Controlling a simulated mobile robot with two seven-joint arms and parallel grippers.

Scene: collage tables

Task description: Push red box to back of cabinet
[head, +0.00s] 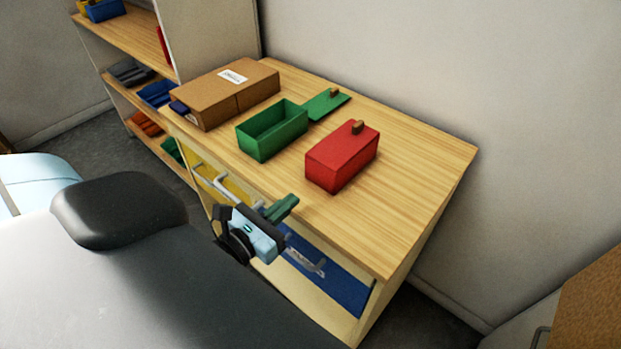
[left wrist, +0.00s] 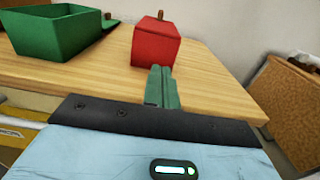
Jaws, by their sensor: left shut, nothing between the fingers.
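The red box (head: 341,160), closed with a lid and a small wooden knob, stands upright on the wooden cabinet top (head: 420,190), near its front edge. In the left wrist view the red box (left wrist: 155,45) is just beyond my fingertips. My left gripper (head: 283,207) is shut and empty at the cabinet's front edge, in front of the red box, with a gap between them. Its green fingers (left wrist: 162,88) point toward the box in the left wrist view. My right gripper is not in view.
An open green box (head: 272,135) stands left of the red box, with its green lid (head: 327,104) lying behind it. A cardboard box (head: 226,95) is farther left. The top is clear behind and right of the red box, up to the wall (head: 440,75).

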